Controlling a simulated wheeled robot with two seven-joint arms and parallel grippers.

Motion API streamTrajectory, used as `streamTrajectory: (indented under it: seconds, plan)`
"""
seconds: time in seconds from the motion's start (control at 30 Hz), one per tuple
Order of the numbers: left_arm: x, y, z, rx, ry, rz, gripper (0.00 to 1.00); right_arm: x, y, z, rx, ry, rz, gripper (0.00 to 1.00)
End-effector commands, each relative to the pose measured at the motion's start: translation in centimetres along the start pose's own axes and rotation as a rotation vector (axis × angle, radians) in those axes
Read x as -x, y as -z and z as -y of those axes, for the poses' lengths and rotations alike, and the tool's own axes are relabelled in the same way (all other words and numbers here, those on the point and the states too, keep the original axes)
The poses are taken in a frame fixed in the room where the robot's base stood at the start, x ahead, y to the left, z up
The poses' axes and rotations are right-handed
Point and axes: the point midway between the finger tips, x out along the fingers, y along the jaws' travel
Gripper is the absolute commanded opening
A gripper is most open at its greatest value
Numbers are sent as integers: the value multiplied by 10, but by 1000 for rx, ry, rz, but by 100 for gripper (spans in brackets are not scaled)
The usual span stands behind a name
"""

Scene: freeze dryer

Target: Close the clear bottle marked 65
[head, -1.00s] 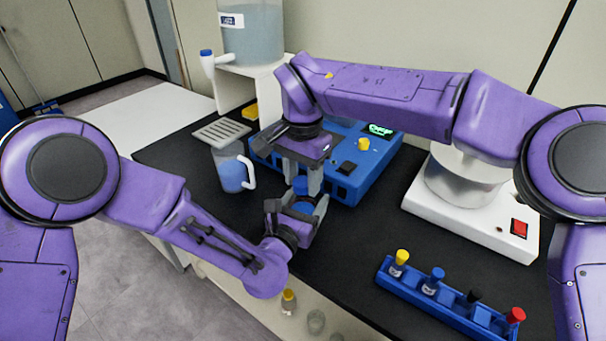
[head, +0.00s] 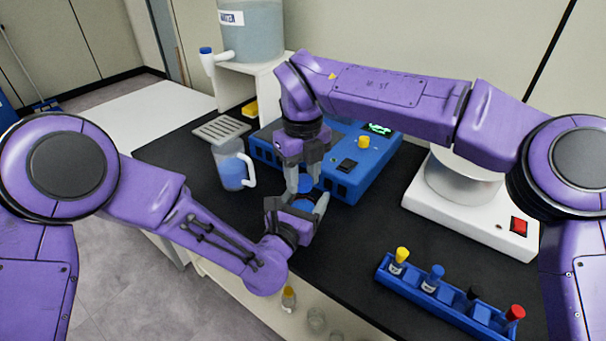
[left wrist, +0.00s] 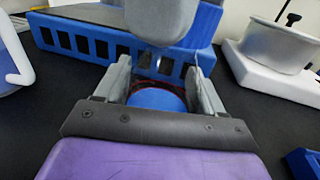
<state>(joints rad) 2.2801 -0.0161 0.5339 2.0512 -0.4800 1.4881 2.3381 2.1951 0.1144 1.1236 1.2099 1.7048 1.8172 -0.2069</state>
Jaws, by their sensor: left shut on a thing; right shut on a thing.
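My left gripper (head: 306,211) is shut around a blue-looking body, seemingly the bottle (left wrist: 158,100), low over the bench in front of the blue machine. In the left wrist view its two fingers stand on either side of the blue body, with a thin red line along its back edge. My right gripper (head: 304,188) comes down from above, directly over the left one, shut on a blue piece that looks like the cap (head: 304,184). The fingers hide most of both, so I cannot tell whether the cap is seated. The 65 marking is not visible.
The blue machine (head: 375,172) stands close behind the grippers. A jug of blue liquid (head: 233,172) is left of them. A blue rack (head: 455,309) with several capped vials is at front right, and a white device (head: 470,217) stands right. Black bench is clear between.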

Motion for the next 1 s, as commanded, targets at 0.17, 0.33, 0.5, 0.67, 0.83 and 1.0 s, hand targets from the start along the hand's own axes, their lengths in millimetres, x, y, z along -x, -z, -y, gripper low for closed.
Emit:
streamTrajectory:
  seconds: [0.17,0.33,0.5,0.67,0.83,1.0]
  plan:
    - [0,0,0,0,-1,1,0,0,0,0,-572,-1,-2,4]
    - [0,0,0,0,-1,1,0,-1,0,0,-1125,-1,-2,4]
    - [0,0,0,0,-1,1,0,-1,0,0,-1582,0,-2,4]
    - [0,0,0,0,-1,1,0,-1,0,0,-1689,1,-1,4]
    - [0,0,0,0,-1,1,0,-1,0,0,-1687,1,-1,70]
    - [0,0,0,0,-1,1,0,-1,0,0,-1686,0,-1,70]
